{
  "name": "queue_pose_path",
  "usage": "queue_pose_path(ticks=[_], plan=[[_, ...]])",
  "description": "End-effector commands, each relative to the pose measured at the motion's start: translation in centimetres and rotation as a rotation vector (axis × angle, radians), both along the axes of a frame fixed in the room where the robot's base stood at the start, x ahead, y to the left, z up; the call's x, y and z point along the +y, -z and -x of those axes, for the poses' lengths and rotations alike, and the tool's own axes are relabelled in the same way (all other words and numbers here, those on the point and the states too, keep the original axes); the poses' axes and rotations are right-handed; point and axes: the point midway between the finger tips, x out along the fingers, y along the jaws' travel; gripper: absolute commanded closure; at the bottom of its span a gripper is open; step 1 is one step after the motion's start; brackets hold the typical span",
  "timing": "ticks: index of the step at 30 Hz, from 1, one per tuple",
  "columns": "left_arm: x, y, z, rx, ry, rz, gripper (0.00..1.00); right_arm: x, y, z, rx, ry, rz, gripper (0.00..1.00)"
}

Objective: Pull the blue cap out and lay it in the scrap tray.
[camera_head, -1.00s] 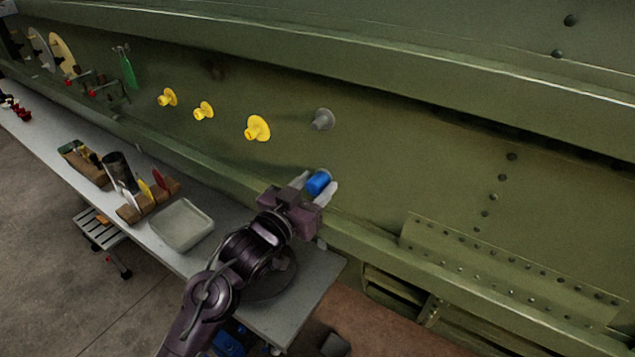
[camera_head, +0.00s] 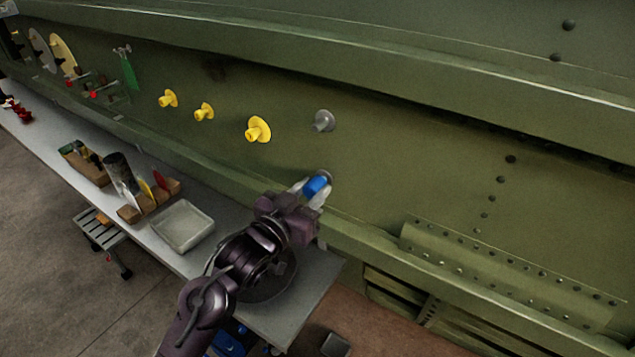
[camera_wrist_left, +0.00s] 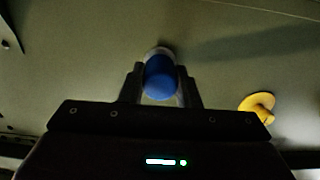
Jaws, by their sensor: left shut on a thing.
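The blue cap (camera_head: 316,185) sits at the green fuselage panel, below the grey fitting. It also shows in the left wrist view (camera_wrist_left: 160,78), with a pale grey ring behind it against the panel. My left gripper (camera_head: 312,190) is shut on the blue cap, one finger on each side. Whether the cap is still seated in its fitting cannot be told. The scrap tray (camera_head: 203,222), a shallow pale grey tray, lies on the bench to the left of my arm and looks empty. My right gripper is not in view.
Several yellow plugs (camera_head: 257,129) and a grey fitting (camera_head: 324,121) stick out of the panel above and left of my gripper. A wooden block with coloured tools (camera_head: 150,200) stands left of the tray. A panel ledge (camera_head: 360,240) runs below the cap.

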Motion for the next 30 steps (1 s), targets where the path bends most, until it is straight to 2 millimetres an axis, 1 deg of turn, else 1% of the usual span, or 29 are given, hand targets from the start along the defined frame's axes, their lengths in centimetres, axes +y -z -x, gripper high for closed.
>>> queue_pose_path(ticks=[30], plan=[[1.5, 0.0, 2.0, 0.001, -0.001, -0.001, 0.94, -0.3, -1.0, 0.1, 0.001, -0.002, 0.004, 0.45]])
